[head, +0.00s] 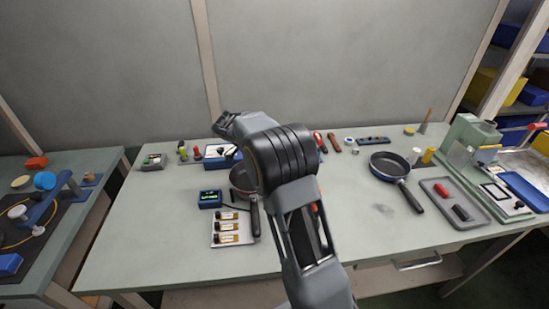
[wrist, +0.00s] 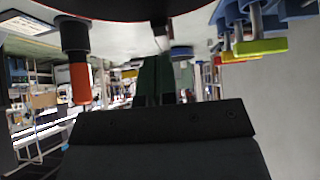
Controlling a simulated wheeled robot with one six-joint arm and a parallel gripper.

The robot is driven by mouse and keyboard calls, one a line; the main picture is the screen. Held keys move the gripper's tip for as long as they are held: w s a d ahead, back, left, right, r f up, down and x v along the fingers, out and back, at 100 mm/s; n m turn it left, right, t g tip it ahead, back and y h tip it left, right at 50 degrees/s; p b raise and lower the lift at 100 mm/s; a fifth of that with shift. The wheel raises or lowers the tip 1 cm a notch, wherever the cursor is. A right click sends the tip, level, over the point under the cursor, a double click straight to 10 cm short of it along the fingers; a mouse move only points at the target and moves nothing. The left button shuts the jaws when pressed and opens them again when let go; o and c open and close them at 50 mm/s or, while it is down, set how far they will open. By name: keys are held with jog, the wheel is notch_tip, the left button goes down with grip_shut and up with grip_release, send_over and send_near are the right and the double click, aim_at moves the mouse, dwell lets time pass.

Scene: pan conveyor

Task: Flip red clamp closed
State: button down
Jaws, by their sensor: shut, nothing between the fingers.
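No part that I can surely name as the red clamp shows. In the wrist view, an orange-red cylinder (wrist: 80,84) with a black collar stands at the upper left, apart from my fingers; I cannot tell if it is the clamp's handle. My gripper (head: 228,120) is at the end of my arm, above the back left of the bench in the head view, and is shut and empty. A dark pan (head: 241,178) with a black handle is partly hidden behind my arm. In the wrist view, a dark disc with a reddish rim (wrist: 140,8) crosses the top.
A blue box (head: 213,160) and small coloured tools stand at the back left of the bench (head: 150,235). A tray of vials (head: 233,240) lies in front. A second pan (head: 388,165), a grey tray (head: 455,218) and a machine (head: 470,140) are on the right. The front left is clear.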

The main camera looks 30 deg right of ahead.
jog(key=v, duration=1.1)
jog(key=shift+r, duration=0.2)
jog(key=shift+a, duration=0.1)
